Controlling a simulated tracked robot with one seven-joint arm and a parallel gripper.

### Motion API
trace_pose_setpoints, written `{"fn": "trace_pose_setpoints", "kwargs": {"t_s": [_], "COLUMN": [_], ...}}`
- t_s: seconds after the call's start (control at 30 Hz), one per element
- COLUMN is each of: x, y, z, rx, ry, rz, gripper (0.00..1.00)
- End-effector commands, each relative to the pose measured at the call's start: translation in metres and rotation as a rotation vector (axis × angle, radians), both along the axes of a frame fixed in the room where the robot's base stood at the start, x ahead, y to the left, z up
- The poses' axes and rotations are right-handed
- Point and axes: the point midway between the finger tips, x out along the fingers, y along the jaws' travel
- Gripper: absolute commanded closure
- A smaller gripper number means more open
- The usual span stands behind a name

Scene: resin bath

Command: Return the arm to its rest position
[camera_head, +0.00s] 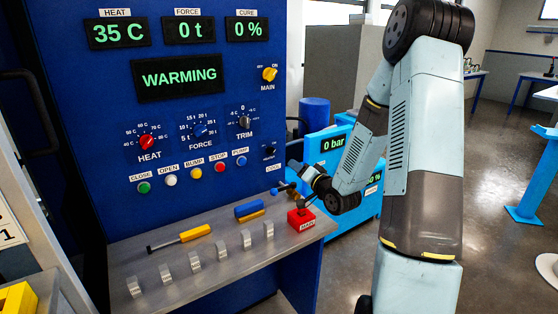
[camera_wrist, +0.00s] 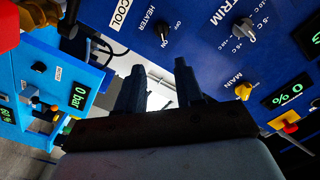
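My arm (camera_head: 425,160) reaches from the upper right down to the front of the blue machine panel (camera_head: 100,200). My gripper (camera_head: 287,178) is beside the panel's lower right edge, above the grey shelf. In the wrist view my gripper (camera_wrist: 158,82) shows two dark fingers with a gap between them and nothing held. Past the fingers is the panel with the heater knob (camera_wrist: 165,32), the trim knob (camera_wrist: 243,28) and the yellow main knob (camera_wrist: 243,91). The fingers appear apart from these knobs.
The grey shelf (camera_head: 215,262) holds a yellow-handled tool (camera_head: 195,233), a blue-and-yellow block (camera_head: 249,211), several grey labelled tags and a red box (camera_head: 301,219) close below my gripper. A light-blue unit (camera_head: 330,145) reading 0 bar stands behind. Open floor (camera_head: 490,190) lies to the right.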

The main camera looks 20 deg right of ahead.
Motion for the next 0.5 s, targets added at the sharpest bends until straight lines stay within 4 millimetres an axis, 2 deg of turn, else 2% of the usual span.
{"fn": "trace_pose_setpoints", "kwargs": {"t_s": [0.17,0.5], "x": [0.001,-0.007], "y": [0.002,0.005], "z": [0.004,0.035], "rx": [-0.035,-0.341], "ry": [0.013,0.163], "rz": [-0.002,-0.045], "gripper": [0.64,0.64]}}
